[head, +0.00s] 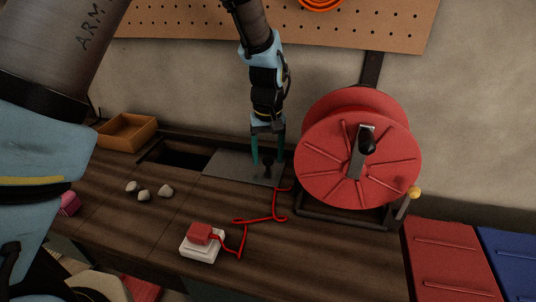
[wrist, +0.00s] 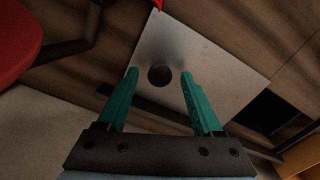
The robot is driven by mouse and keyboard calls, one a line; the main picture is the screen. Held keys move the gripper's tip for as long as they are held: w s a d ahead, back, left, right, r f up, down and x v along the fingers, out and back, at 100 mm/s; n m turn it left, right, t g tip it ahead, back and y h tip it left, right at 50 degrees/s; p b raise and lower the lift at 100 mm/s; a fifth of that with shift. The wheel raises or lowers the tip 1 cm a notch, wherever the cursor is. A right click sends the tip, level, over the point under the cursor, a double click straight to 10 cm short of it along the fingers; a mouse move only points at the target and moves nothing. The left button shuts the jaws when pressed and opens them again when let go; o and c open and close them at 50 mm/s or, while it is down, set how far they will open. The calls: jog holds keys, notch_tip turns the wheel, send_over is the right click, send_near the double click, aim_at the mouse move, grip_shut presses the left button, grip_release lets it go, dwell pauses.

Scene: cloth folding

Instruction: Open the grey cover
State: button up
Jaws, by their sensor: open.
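The grey cover (head: 228,164) is a flat plate on the wooden bench, with a dark opening (head: 180,155) beside its left edge. It also shows in the wrist view (wrist: 215,65). A dark round knob (head: 267,170) stands near the right end of the cover; in the wrist view the knob (wrist: 159,76) appears between my fingertips. My gripper (head: 268,160) points down over this end, its teal fingers apart on either side of the knob. In the wrist view my gripper (wrist: 159,73) is open, with a gap visible around the knob.
A red hose reel (head: 335,165) stands close right of my gripper. A red cord (head: 262,220) runs to a red and white block (head: 202,243). Several pale stones (head: 143,194) lie at left, near a wooden tray (head: 127,132).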

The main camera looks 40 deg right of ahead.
jog(key=shift+r, duration=0.1)
notch_tip(320, 180, up, 11)
jog(key=b, duration=0.2)
jog(key=shift+f, duration=0.2)
dwell(0.3)
jog(key=w+a+n, duration=0.1)
jog(key=w+a, duration=0.4)
jog(key=a, duration=0.7)
jog(key=w+a+n, duration=0.2)
jog(key=w+a, duration=0.4)
jog(key=a, duration=0.5)
jog(key=s+a+f, duration=0.1)
jog(key=s+a, duration=0.1)
jog(key=a, duration=0.8)
jog(key=s+a+f+n+t, duration=0.1)
jog(key=s+a+f, duration=0.1)
jog(key=a, duration=0.8)
jog(key=shift+s+n+t, duration=0.3)
jog(key=shift+s, duration=0.2)
